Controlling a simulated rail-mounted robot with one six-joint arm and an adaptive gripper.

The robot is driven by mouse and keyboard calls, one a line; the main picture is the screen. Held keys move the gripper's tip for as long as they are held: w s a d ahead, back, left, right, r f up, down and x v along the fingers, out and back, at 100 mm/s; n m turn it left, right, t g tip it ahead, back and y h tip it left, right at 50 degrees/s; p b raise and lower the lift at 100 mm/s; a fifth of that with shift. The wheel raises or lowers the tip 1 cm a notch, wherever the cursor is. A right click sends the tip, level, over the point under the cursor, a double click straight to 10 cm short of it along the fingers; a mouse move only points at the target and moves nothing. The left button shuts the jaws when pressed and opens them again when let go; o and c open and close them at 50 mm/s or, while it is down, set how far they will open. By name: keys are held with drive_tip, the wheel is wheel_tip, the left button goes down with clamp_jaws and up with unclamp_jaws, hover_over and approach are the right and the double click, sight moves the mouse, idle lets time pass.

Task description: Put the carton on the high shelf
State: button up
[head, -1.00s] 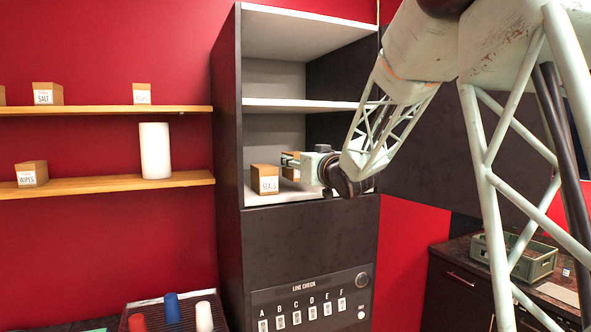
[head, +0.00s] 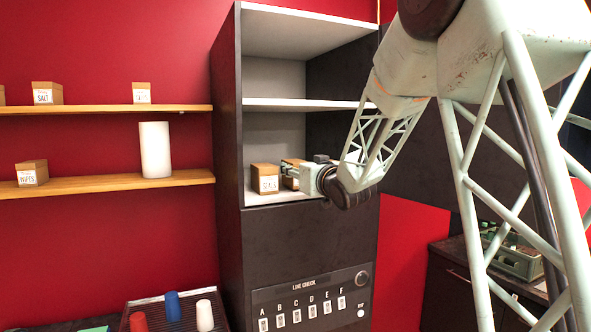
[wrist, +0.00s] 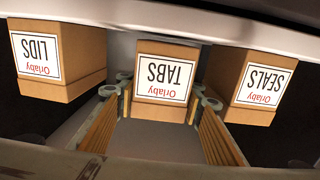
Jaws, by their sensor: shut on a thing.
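The TABS carton (wrist: 165,75) is brown with a white label and sits between the two fingers of my gripper (wrist: 165,103) in the wrist view. The fingers are shut on its sides. In the head view the same carton (head: 290,173) shows only in part at the lower cabinet opening, behind my gripper (head: 298,176). I cannot tell whether it touches the shelf floor. The high shelf (head: 300,104) is a white board above it, and the space over it looks empty.
The SEALS carton (wrist: 258,85) stands close on one side and the LIDS carton (wrist: 58,62) on the other. SEALS also shows in the head view (head: 265,180). Dark cabinet walls (head: 228,130) bound the opening. Wooden wall shelves (head: 100,183) are at left.

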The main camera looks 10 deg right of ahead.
drive_tip(key=shift+f, duration=0.2)
drive_tip(key=shift+f, duration=0.2)
drive_tip(key=o, duration=0.9)
drive_tip(key=shift+s+r, duration=0.1)
drive_tip(key=shift+r, duration=0.1)
drive_tip(key=shift+s+d+f, duration=0.1)
drive_tip(key=shift+s+f, duration=0.05)
drive_tip(key=shift+s, duration=0.15)
drive_tip(key=s+d+b, duration=0.2)
drive_tip(key=s, duration=0.9)
drive_tip(key=shift+d, duration=0.1)
idle(0.4)
drive_tip(key=shift+s, duration=0.15)
